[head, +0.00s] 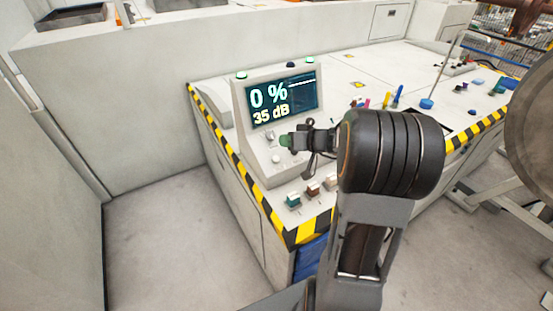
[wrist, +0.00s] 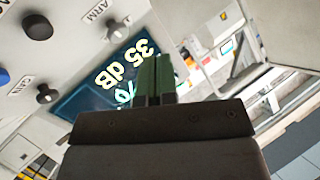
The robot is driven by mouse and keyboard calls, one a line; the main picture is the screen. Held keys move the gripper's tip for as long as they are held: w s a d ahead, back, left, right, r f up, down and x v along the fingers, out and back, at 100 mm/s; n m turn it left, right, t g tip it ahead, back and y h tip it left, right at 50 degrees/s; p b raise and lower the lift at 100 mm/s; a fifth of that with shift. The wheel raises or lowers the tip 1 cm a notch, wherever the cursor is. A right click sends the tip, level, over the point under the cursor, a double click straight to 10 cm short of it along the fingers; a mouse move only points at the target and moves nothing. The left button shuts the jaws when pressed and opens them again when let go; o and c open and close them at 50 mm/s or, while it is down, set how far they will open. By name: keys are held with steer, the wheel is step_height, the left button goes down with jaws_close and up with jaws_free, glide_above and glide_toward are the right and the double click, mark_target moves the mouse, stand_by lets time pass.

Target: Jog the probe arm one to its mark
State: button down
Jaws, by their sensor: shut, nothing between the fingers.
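A sloped grey console (head: 250,140) stands on the bench in the head view. Its screen (head: 283,98) reads 0 % and 35 dB, and also shows rotated in the wrist view (wrist: 82,100). My gripper (head: 287,141), with green fingertips, is in front of the console face below the screen. In the wrist view the fingers (wrist: 155,72) are together and empty, over the screen's edge. A black knob (wrist: 37,27) and a smaller knob (wrist: 117,30) near an "ARM" label are on the panel, apart from the fingers. I cannot make out probe arm one or its mark.
Three small coloured controls, including a green one (head: 293,200), sit on the bench in front of the console. Yellow-black striping (head: 305,231) marks the bench edge. Pens and a blue item (head: 426,104) lie farther right. The floor (head: 170,240) at left is clear.

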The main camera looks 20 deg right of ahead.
steer(key=b, duration=0.3)
glide_above(276, 159)
steer(key=s+d, duration=0.1)
steer(key=s, duration=0.1)
step_height(276, 159, down, 6)
steer(key=shift+f, duration=0.1)
steer(key=shift+w+f+b, duration=0.3)
steer(key=shift+f+b, duration=0.3)
steer(key=shift+b, duration=0.3)
